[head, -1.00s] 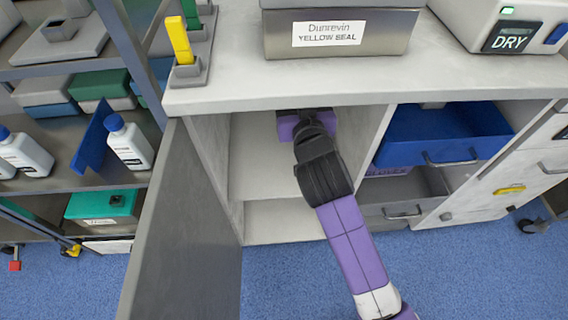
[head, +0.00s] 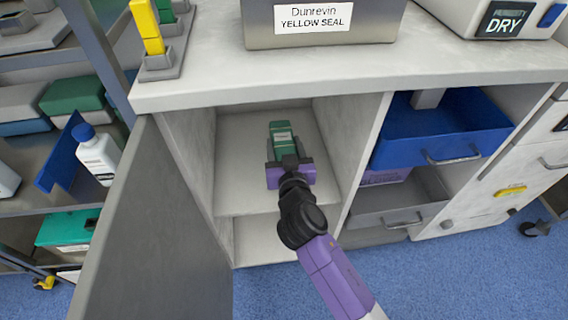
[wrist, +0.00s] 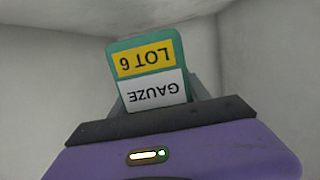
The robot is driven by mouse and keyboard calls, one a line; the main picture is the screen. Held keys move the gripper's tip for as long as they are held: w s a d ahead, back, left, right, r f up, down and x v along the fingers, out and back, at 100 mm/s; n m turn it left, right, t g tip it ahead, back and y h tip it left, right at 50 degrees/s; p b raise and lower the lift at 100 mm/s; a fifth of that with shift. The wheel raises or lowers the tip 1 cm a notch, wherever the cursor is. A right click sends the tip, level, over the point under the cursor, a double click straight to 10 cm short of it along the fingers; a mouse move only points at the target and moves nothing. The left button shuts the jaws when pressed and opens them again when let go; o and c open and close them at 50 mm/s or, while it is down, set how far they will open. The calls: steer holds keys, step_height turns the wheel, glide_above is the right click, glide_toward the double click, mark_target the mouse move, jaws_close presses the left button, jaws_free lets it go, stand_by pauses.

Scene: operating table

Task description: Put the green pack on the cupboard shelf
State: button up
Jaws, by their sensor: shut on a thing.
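The green pack (head: 281,139) is inside the open cupboard, over the upper shelf (head: 236,190). In the wrist view the pack (wrist: 148,70) shows a yellow label reading LOT 6 and a white label reading GAUZE, both upside down. My gripper (head: 284,155) is purple and black, reaches into the cupboard from the front, and is shut on the near end of the pack. In the wrist view the gripper body hides the pack's lower end and most of the fingers. I cannot tell whether the pack touches the shelf.
The grey cupboard door (head: 150,225) stands open at the left. A blue drawer (head: 440,135) is pulled out at the right, above a grey drawer (head: 405,200). A metal box (head: 325,30) labelled Dunrevin YELLOW SEAL stands on the counter. The shelf has free room on both sides.

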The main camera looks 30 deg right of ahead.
steer(key=shift+f+b, duration=1.05)
steer(key=shift+f, duration=1.45)
steer(key=shift+f, duration=0.15)
steer(key=o, duration=1.7)
steer(key=shift+c, duration=0.2)
